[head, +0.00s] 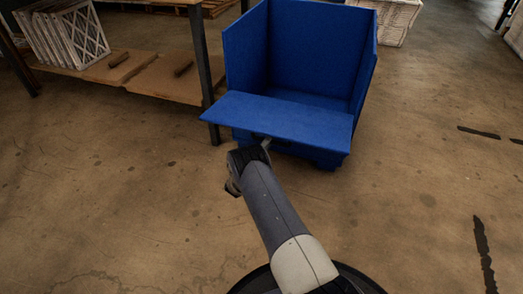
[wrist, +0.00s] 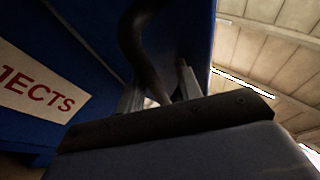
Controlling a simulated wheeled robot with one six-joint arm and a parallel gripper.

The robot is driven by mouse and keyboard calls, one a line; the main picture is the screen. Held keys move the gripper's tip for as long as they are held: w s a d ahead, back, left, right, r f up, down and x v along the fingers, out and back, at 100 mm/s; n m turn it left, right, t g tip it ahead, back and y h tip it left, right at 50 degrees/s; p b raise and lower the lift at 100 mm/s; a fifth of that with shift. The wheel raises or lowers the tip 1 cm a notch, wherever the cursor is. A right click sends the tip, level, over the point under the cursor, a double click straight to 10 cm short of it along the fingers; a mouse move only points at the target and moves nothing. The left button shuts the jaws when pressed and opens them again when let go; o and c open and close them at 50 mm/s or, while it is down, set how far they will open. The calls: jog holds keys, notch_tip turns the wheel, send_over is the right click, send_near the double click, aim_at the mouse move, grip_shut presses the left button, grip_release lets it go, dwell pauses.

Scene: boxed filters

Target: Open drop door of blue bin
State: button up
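The blue bin (head: 312,50) stands upright on the floor at the top middle of the head view. Its drop door (head: 285,116) is folded out toward me and lies roughly level, so the front above it is open. My gripper (head: 265,143) is just below the door's front edge. In the wrist view, the two fingers of my gripper (wrist: 160,88) stand on either side of a dark curved handle (wrist: 146,55) on the blue door. Light shows between the fingers, and I cannot tell whether they clamp it. A white label reading "JECTS" (wrist: 38,88) is on the door.
A shelf rack (head: 165,80) with a dark post (head: 205,70) stands close to the bin's left side. Framed filters (head: 70,38) stand on it. The floor on the right is clear apart from dark marks.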

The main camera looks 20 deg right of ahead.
jog(key=p+v, duration=0.5)
jog(key=v, duration=0.4)
jog(key=shift+a+f+p, duration=0.25)
jog(key=shift+a+p, duration=0.1)
jog(key=shift+p, duration=0.05)
jog(key=shift+s, duration=0.1)
